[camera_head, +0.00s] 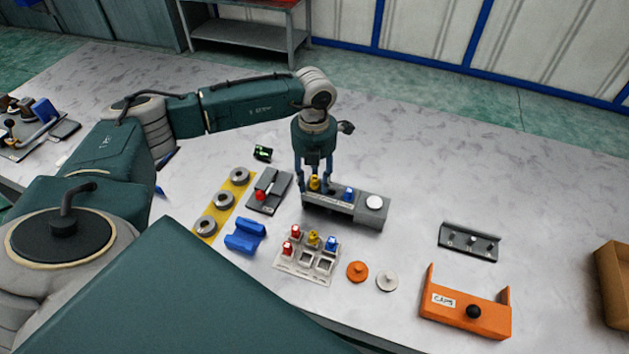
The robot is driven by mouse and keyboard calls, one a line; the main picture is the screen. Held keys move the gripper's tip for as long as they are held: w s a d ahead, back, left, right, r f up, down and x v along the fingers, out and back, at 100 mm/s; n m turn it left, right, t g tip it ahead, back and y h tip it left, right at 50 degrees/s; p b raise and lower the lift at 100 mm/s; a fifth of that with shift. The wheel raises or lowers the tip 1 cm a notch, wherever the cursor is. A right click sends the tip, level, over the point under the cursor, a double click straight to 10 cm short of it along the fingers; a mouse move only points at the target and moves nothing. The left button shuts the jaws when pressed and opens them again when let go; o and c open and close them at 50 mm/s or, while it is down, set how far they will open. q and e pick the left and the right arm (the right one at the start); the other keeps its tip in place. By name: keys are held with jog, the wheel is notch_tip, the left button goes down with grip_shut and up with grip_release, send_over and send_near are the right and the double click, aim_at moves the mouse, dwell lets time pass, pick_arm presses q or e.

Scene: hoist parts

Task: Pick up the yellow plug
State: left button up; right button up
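A yellow plug (315,183) stands at the left end of a grey block (340,212). My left gripper (314,188) points straight down over it, with its two fingers apart on either side of the plug. I see gaps between fingers and plug, so the gripper looks open. A second yellow plug (313,238) stands in a white labelled holder (305,270) in front. My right gripper is not in view.
The grey block also carries a blue plug (348,194) and a white round button (374,203). Red and blue plugs stand in the white holder. A yellow strip with grey rings (223,199) lies left. An orange bracket (465,303) is at front right. The table behind is clear.

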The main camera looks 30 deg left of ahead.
pick_arm(q)
jog(key=c, duration=0.9)
jog(key=shift+r, duration=0.1)
